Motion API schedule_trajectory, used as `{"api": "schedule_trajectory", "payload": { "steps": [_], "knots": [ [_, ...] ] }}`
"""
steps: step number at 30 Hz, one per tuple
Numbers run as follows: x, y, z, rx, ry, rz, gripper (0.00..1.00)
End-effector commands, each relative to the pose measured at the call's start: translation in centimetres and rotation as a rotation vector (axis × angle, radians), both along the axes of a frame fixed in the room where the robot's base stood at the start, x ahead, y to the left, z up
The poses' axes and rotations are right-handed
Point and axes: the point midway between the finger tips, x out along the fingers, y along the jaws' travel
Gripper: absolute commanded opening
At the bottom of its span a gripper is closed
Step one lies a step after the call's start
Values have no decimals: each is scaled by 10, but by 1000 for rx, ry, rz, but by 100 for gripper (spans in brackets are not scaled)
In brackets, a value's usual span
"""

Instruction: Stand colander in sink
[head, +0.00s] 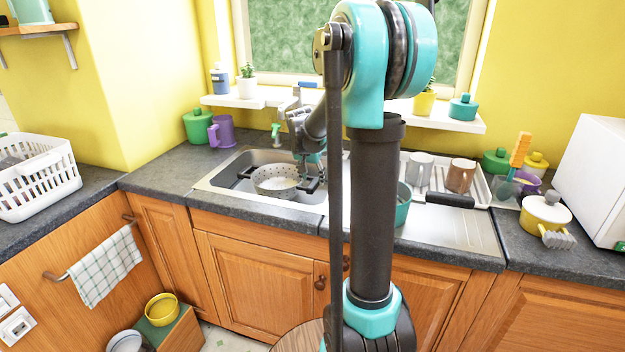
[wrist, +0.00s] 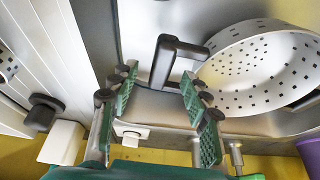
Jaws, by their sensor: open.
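The colander (head: 272,183), a pale perforated bowl with two dark handles, sits upright within the sink (head: 222,178) in the head view. Its underside is hidden, so its contact with the sink floor cannot be seen. In the wrist view the colander (wrist: 262,68) is at the upper right, one black handle (wrist: 178,52) pointing toward my gripper (wrist: 160,78). The gripper is open, its green-padded fingers on either side of the handle's end in the picture, with visible gaps. In the head view my gripper (head: 312,172) is at the colander's right handle.
A white drying rack (head: 480,188) with mugs stands right of the sink, partly behind my arm. A green pot (head: 198,127) and purple mug (head: 222,131) stand behind the sink's left end. A tap (head: 290,103) rises behind.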

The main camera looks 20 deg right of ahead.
Motion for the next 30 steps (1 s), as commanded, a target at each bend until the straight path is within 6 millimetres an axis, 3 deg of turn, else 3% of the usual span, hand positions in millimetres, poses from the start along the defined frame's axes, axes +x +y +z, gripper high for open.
{"api": "schedule_trajectory", "payload": {
  "steps": [30],
  "knots": [
    [-9,6,27,0,0,0,47]
  ]
}}
